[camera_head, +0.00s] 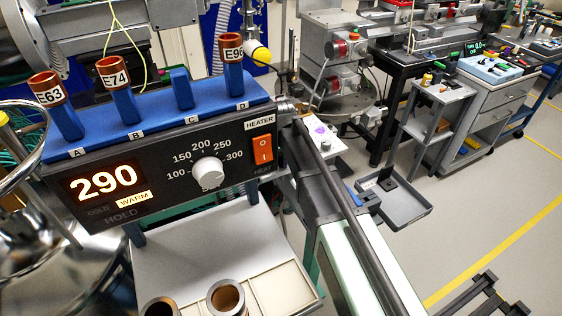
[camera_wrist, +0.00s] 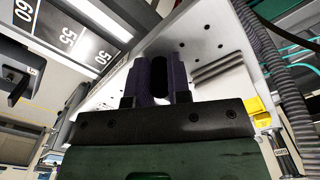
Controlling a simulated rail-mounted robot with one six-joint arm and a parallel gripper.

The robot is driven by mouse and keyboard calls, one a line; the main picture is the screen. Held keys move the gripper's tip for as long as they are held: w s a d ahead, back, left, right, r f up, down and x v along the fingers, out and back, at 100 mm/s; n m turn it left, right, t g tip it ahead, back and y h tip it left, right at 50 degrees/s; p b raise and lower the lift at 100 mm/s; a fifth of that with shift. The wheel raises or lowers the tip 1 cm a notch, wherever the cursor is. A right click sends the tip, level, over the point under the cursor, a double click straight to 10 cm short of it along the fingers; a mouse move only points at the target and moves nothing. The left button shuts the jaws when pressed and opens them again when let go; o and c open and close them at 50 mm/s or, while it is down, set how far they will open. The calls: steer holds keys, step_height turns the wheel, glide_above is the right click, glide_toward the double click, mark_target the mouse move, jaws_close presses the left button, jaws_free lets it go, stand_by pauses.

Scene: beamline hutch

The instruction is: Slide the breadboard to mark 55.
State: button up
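In the wrist view, a dark scale strip (camera_wrist: 92,36) bears white marks 60, 55 and 50 and runs along a pale surface. A pale plate (camera_wrist: 200,40) with small dark holes and grey slots lies beyond my gripper; it may be the breadboard, but I cannot tell its full outline. My gripper (camera_wrist: 160,75) has its two dark purple fingers close on both sides of a black upright knob (camera_wrist: 159,72), with no clear gap showing. The knob's base is hidden. No pointer against the scale can be made out.
In the head view, a heater box (camera_head: 160,160) reads 290, with a blue rack (camera_head: 155,117) of labelled samples on top. A grey tray (camera_head: 395,205) and cabinets stand right; open floor lies beyond. A corrugated hose (camera_wrist: 268,60) runs right of my gripper.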

jaws_close()
steer(key=shift+s, duration=0.1)
steer(key=s, duration=0.1)
steer(key=s+d, duration=0.1)
steer(key=s, duration=0.1)
steer(key=s+d, duration=0.1)
steer(key=shift+s, duration=0.2)
steer(key=o, duration=0.6)
jaws_free()
